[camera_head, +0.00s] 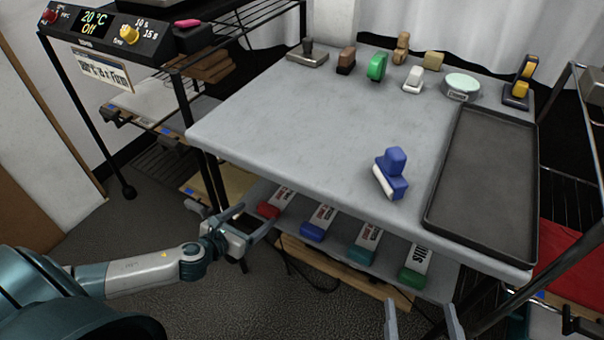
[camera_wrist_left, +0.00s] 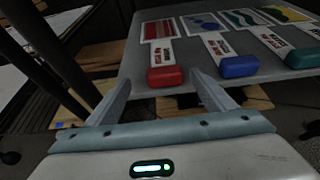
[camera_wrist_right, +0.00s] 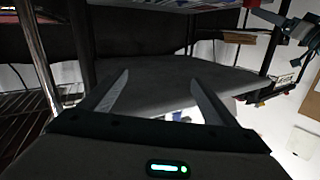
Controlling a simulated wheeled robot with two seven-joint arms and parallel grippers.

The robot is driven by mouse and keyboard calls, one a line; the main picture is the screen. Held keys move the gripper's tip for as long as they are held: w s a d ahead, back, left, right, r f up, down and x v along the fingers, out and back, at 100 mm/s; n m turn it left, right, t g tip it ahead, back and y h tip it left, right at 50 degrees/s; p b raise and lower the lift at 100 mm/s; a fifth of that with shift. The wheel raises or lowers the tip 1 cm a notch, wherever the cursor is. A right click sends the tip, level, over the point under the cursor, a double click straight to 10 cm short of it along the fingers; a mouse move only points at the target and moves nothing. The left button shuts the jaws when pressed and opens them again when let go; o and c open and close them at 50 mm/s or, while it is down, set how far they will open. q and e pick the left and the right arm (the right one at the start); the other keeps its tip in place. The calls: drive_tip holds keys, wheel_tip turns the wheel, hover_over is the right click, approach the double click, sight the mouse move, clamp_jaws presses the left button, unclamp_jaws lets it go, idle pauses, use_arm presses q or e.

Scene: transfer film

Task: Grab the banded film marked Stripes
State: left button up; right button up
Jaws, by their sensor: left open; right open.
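Several white film boxes with coloured ends lie in a row on the shelf under the table. The leftmost, a red-ended box (camera_head: 273,205), also shows in the left wrist view (camera_wrist_left: 163,60) with a red striped picture (camera_wrist_left: 159,30) behind it. Its lettering is too small to read surely. My left gripper (camera_head: 257,214) is open and empty just in front of the red-ended box; in the left wrist view (camera_wrist_left: 160,80) its fingers point at that box, apart from it. My right gripper (camera_head: 420,308) is open and empty, low in front of the shelf.
Blue-ended (camera_head: 318,222), teal-ended (camera_head: 364,244) and green-ended (camera_head: 415,266) boxes lie to the right. The grey table (camera_head: 300,125) above carries a blue stamp (camera_head: 392,173), a dark tray (camera_head: 530,215) and several small objects at the back. Table legs and side racks flank the shelf.

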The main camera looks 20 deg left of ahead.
sight(269, 207)
use_arm(q)
drive_tip(key=shift+x, duration=1.4)
use_arm(e)
drive_tip(key=shift+s+a+r+t, duration=0.1)
drive_tip(key=shift+a+r+t, duration=0.1)
drive_tip(key=shift+r+t, duration=0.6)
drive_tip(key=shift+r, duration=0.2)
use_arm(q)
drive_tip(key=shift+w+d+f+b, duration=0.15)
drive_tip(key=shift+w+b, duration=0.2)
drive_tip(key=shift+w, duration=0.15)
drive_tip(key=x, duration=0.3)
drive_tip(key=shift+d+b, duration=0.2)
drive_tip(key=shift+b, duration=0.2)
drive_tip(key=shift+w+f, duration=0.2)
drive_tip(key=shift+w, duration=0.35)
use_arm(e)
drive_tip(key=shift+s+a+r+t+y, duration=0.1)
drive_tip(key=shift+s+r+t+y, duration=0.25)
drive_tip(key=shift+r, duration=0.4)
drive_tip(key=shift+s+a+r+t+y, duration=0.1)
drive_tip(key=shift+r+t+y, duration=0.1)
drive_tip(key=shift+r+t, duration=0.4)
drive_tip(key=shift+s+r+t+y, duration=0.25)
drive_tip(key=shift+r, duration=0.6)
use_arm(q)
drive_tip(key=c, duration=1.2)
